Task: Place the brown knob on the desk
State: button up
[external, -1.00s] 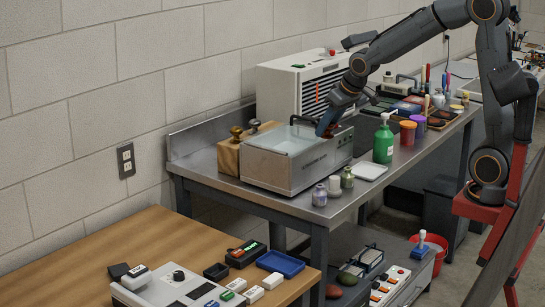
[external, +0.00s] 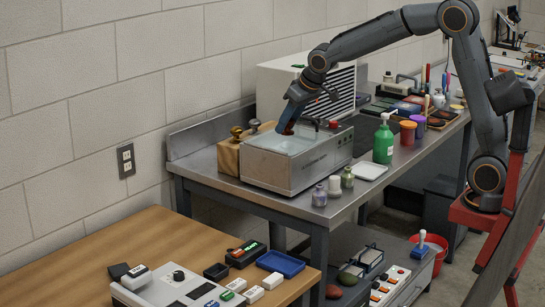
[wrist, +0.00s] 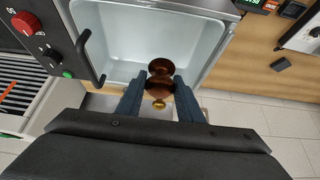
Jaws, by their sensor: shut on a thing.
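The brown knob (wrist: 160,68) is a turned, glossy dark-brown piece with a brass-coloured end. My gripper (wrist: 158,96) is shut on it, one finger on each side. In the external view my gripper (external: 287,128) points down over the open metal bath; the knob is mostly hidden there. Whether it touches the bath cannot be told. The desk (external: 120,240) is the wooden-topped table at lower left, apart from my gripper. Its wooden top also shows at right in the wrist view (wrist: 240,60).
The bath (external: 285,165) stands on a steel bench beside a wooden block (external: 228,158) with knobs. A white vented unit (external: 275,85) is behind. Small bottles and a green pump bottle (external: 383,143) stand to the right. The desk's front holds a blue tray (external: 280,263) and devices; its back is clear.

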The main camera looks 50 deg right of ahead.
jog(key=w+a+f+b, duration=0.2)
jog(key=w+a, duration=1)
jog(key=a, duration=0.2)
jog(key=w+a+f+n+y+b, duration=0.1)
jog(key=a+f+n+b, duration=0.15)
jog(key=a+f, duration=0.75)
jog(key=a+f+n+y+b, duration=0.15)
jog(key=a+f+b, duration=0.25)
jog(key=a+f, duration=0.65)
jog(key=shift+w+a+f+p, duration=0.15)
jog(key=shift+a+f, duration=0.2)
jog(key=shift+f, duration=0.95)
jog(key=shift+s+a+f+p, duration=0.15)
jog(key=shift+a+f, duration=0.25)
jog(key=shift+f, duration=0.85)
jog(key=shift+w+a+f+p, duration=0.15)
jog(key=shift+a+f, duration=0.2)
jog(key=shift+f, duration=0.95)
jog(key=shift+f, duration=0.15)
jog(key=o, duration=1.2)
